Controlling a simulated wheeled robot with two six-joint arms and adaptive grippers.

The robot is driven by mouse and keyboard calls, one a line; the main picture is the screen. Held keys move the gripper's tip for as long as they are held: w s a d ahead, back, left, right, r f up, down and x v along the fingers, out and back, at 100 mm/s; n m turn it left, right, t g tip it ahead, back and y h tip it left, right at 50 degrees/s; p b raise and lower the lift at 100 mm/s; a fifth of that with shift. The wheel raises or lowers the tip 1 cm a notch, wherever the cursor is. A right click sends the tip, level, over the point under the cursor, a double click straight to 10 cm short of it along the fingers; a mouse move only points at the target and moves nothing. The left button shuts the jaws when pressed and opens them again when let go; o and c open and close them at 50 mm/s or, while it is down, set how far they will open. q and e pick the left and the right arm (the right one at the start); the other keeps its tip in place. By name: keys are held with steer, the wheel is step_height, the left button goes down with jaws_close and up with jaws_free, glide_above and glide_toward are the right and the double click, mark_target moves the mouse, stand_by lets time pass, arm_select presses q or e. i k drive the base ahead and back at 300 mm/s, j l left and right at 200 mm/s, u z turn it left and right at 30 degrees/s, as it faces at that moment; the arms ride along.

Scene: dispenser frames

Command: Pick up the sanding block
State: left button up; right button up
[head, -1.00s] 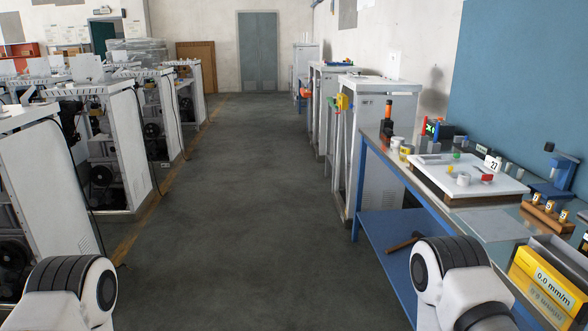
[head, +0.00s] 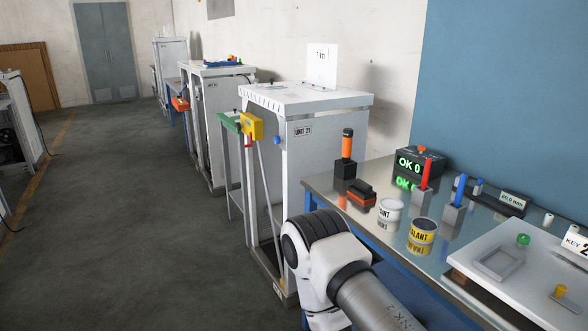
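A small block with a black top and an orange-brown lower part, which looks like the sanding block (head: 361,193), lies on the metal workbench (head: 322,186) near its far left corner. It stands just in front of an orange and black upright tool (head: 346,157) and left of a white tin (head: 390,209). Nothing is holding it. A joint and link of my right arm show at the bottom centre, in front of the bench's near edge. Neither gripper is in view.
A yellow sealant tin (head: 422,233), red (head: 427,174) and blue (head: 460,190) upright tools and a display box reading OK 0 (head: 419,162) stand nearby. A white board (head: 510,285) fills the near right. A white cabinet (head: 305,100) adjoins the bench. Floor at left is clear.

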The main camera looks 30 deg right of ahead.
mark_target(360, 190)
steer(key=i+j, duration=0.1)
steer(key=i, duration=1.65)
steer(key=i+z, duration=0.25)
steer(key=z, duration=0.25)
steer(key=i+j+z, duration=0.1)
steer(key=i+z, duration=0.15)
steer(key=z, duration=0.2)
steer(key=i+j+z, duration=0.15)
steer(key=z, duration=0.35)
steer(key=i+j, duration=0.05)
steer(key=i, duration=0.05)
